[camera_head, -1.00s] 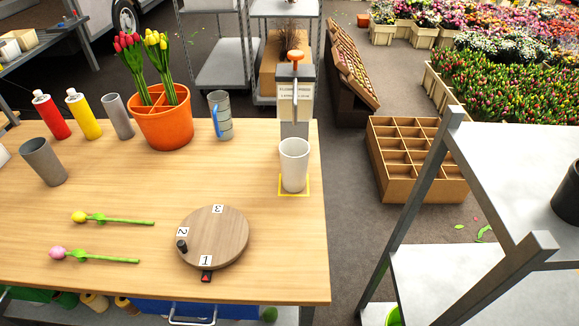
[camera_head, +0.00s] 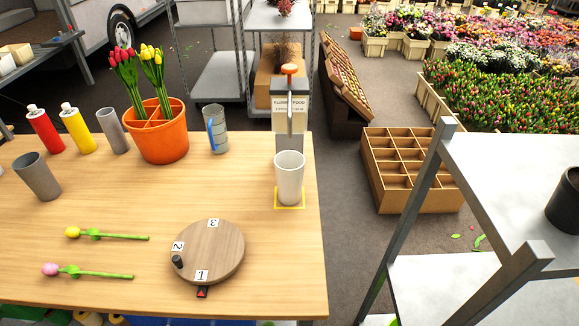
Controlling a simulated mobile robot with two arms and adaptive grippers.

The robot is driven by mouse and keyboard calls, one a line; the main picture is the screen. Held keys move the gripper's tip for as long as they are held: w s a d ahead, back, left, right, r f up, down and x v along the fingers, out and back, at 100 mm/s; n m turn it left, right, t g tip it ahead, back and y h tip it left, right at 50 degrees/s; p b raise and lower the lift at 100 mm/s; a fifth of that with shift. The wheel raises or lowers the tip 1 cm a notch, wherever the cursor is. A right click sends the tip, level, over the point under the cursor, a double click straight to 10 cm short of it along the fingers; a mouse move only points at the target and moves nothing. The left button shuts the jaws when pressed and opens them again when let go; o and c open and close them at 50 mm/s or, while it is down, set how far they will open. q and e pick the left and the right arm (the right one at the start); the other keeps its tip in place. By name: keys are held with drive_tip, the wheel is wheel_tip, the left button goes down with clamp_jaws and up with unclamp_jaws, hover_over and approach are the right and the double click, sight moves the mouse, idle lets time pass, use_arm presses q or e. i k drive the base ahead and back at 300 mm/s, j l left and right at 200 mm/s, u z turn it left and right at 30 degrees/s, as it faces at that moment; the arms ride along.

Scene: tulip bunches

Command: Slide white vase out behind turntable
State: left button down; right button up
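The white vase (camera_head: 289,180) stands upright on a yellow-outlined square (camera_head: 291,207) near the table's right edge. It is right in front of the flower food dispenser (camera_head: 291,110), whose orange-topped spout is above and behind it. The round wooden turntable (camera_head: 212,250) lies in front and to the left of the vase, with number tags 1, 2 and 3 and a small dark knob (camera_head: 177,262) on its left side. Tag 1 is at the front, by a red arrow marker (camera_head: 202,292). Neither of my grippers is in view.
An orange bucket (camera_head: 163,140) of red and yellow tulips, a measuring jug (camera_head: 215,130), a grey cup (camera_head: 38,177) and spray cans stand on the wooden table (camera_head: 120,210). A yellow tulip (camera_head: 105,235) and a pink tulip (camera_head: 88,271) lie at left. Table between turntable and jug is clear.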

sight(288, 165)
drive_tip(key=k+l+u, duration=0.15)
drive_tip(key=u, duration=0.2)
drive_tip(key=k+l+u, duration=0.35)
drive_tip(key=k+u, duration=0.1)
drive_tip(key=u, duration=0.25)
